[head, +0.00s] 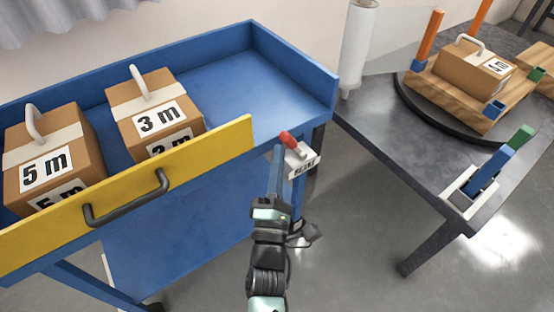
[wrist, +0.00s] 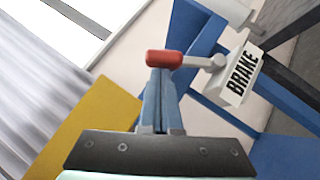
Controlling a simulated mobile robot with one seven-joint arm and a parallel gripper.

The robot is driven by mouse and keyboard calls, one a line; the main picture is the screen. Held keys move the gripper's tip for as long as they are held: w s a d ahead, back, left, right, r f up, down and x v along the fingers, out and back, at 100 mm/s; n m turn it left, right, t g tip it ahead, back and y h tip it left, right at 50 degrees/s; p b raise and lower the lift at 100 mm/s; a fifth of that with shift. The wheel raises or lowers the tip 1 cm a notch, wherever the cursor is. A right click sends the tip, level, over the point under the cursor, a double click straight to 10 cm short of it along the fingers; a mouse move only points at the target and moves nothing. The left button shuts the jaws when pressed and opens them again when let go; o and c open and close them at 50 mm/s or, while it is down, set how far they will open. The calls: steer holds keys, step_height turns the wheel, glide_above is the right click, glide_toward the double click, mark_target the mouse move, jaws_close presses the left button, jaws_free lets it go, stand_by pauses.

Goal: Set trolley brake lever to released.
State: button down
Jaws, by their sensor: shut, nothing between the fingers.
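The brake lever has a red knob (head: 288,138) on a short grey arm, mounted on a bracket with a white BRAKE label (head: 304,163) at the trolley's right front corner. In the wrist view the red knob (wrist: 164,59) points left from its pivot, and the BRAKE label (wrist: 241,75) is to its right. My gripper (head: 278,150) is shut and empty, its fingertips right by the knob. In the wrist view the fingertips (wrist: 160,72) appear just below the knob; whether they touch it I cannot tell. The blue trolley (head: 230,85) has a yellow front panel (head: 215,145).
Two boxes marked 5 m (head: 85,135) and 3 m (head: 185,95) sit on the trolley. A black handle (head: 125,210) sticks out from the yellow panel. A grey table (head: 390,135) at right bears a turntable (head: 410,105) and a blue-green lever (head: 490,170). Floor between them is open.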

steer(key=shift+r+p, duration=0.2)
steer(key=shift+p, duration=0.15)
steer(key=shift+w+r+m+g+p, duration=0.1)
steer(key=shift+m+g+p, duration=0.2)
steer(key=shift+p, duration=0.4)
